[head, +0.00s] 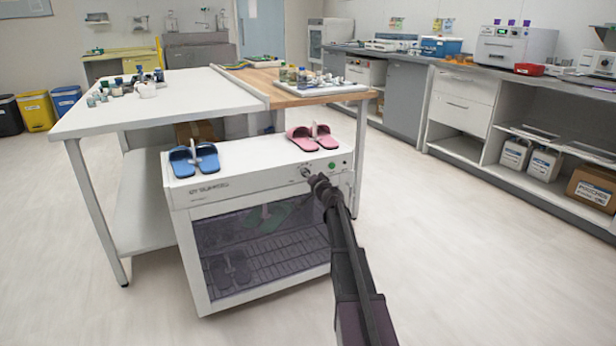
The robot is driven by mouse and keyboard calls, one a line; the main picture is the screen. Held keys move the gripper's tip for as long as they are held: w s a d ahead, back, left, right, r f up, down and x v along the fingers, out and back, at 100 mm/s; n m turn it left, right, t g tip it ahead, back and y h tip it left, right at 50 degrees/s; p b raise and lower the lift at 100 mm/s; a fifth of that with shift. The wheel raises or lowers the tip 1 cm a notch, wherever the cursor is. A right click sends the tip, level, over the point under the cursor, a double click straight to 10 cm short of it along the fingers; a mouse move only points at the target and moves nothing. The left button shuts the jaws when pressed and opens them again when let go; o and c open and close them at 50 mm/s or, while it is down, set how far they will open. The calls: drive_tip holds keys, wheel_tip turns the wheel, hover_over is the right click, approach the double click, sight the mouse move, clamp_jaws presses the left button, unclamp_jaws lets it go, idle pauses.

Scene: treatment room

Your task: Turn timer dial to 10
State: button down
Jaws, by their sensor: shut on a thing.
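The timer dial (305,172) is a small knob on the front panel of a white cabinet (240,186), right of the panel's middle. My gripper (311,178) reaches in from the lower right and is shut on the dial. The gripper hides much of the dial, and its markings are too small to read. A green button or light (332,165) sits to the right of the dial on the same panel.
Blue slippers (195,160) and pink slippers (313,138) lie on the cabinet top. More slippers show dimly behind its dark glass door (262,240). A white table (185,95) stands behind. The floor in front and to the right is clear.

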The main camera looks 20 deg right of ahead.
drive_tip(key=shift+w+m, duration=0.1)
drive_tip(key=shift+m, duration=2.3)
drive_tip(key=shift+c, duration=1.2)
unclamp_jaws()
drive_tip(key=s, duration=1.2)
drive_tip(key=shift+d, duration=0.2)
